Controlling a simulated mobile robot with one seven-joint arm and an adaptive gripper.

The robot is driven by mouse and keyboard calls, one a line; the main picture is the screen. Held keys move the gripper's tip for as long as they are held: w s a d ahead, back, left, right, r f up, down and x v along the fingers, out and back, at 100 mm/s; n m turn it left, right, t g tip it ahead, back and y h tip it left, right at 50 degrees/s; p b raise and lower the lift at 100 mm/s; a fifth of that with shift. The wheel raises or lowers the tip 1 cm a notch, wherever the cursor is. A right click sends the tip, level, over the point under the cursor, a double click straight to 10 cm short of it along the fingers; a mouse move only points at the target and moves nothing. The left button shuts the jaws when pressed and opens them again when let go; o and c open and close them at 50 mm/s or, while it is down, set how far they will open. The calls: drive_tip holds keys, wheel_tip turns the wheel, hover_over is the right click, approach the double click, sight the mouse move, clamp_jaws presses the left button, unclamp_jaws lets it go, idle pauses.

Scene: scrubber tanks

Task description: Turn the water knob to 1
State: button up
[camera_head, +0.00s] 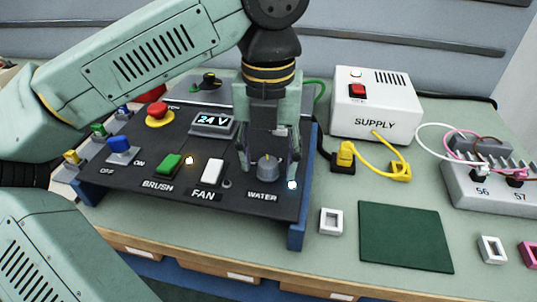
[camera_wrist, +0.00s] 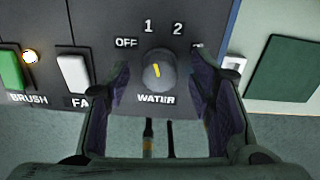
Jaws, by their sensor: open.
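The water knob (camera_wrist: 159,73) is a round grey dial above the WATER label. Its yellow pointer line aims upward and slightly left, toward the 1 mark (camera_wrist: 149,26); the OFF mark (camera_wrist: 126,43) lies to the left and the 2 mark (camera_wrist: 178,29) to the right. The knob also shows in the head view (camera_head: 268,167). My gripper (camera_head: 268,158) points down over the panel with its fingers apart, one on each side of the knob. In the wrist view my gripper (camera_wrist: 159,78) shows a gap between each finger and the knob.
The dark control panel (camera_head: 230,187) holds a green brush switch (camera_head: 169,163), a white fan switch (camera_head: 212,172) and a 24 V display (camera_head: 213,121). The supply box (camera_head: 376,106) and yellow cable (camera_head: 372,152) lie to the right.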

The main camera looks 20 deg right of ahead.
sight(268, 161)
wheel_tip(268, 161, up, 12)
idle(0.6)
